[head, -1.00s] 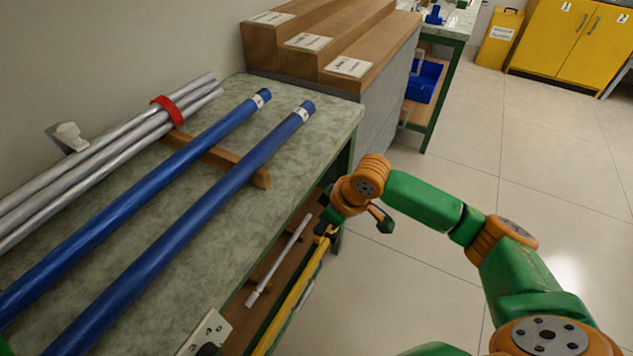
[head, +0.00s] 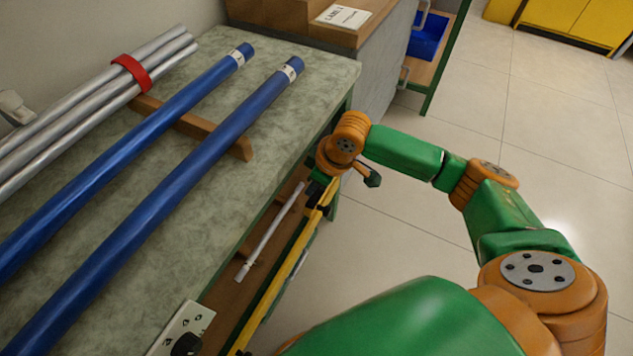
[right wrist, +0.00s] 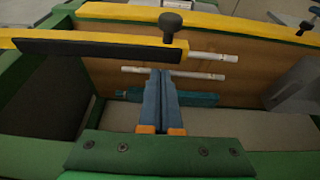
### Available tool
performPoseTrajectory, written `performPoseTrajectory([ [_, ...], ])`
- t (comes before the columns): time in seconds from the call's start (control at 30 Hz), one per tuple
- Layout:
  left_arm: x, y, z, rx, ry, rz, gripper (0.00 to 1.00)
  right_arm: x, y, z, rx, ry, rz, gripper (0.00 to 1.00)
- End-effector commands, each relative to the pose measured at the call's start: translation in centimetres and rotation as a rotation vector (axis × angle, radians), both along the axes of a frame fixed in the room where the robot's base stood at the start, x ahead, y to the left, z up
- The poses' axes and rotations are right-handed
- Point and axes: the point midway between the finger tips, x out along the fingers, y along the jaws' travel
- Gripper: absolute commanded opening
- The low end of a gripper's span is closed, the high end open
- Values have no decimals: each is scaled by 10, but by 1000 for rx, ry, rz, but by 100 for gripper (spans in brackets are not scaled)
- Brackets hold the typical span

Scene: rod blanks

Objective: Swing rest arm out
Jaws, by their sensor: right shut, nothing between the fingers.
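The rest arm, a yellow bar (head: 275,285), runs along the bench's open front side in the head view. In the right wrist view a yellow bar (right wrist: 60,38) with a black pad and a black knob crosses the upper left. My right gripper (head: 320,192) is at the bar's far end in the head view. Its blue fingers (right wrist: 160,72) are shut and empty, with the tips just below the padded bar near its knobbed end in the wrist view. I cannot tell if they touch it. My left gripper is out of view.
Two blue rods (head: 190,165) and strapped silver tubes (head: 95,95) lie on the green bench top (head: 215,255). A thin pale rod (head: 268,235) lies below the top. Another yellow bar (right wrist: 220,22) runs behind in the wrist view. Open floor is at right.

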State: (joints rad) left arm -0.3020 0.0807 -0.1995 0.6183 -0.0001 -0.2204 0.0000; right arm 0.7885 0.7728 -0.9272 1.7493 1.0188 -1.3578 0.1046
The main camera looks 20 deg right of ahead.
Motion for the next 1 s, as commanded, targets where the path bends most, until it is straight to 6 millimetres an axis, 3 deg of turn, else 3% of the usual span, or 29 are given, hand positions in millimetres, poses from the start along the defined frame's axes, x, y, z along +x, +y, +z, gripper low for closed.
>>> performPoseTrajectory([
  [0.1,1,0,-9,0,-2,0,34,5,5,-23,0,1,1,0],
  [0.3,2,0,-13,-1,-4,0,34,10,8,-39,0,-2,1,0],
  [0.77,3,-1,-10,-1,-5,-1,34,9,7,-39,-1,0,9,0],
  [1.0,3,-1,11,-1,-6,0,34,-12,-5,-35,-2,4,89,0],
])
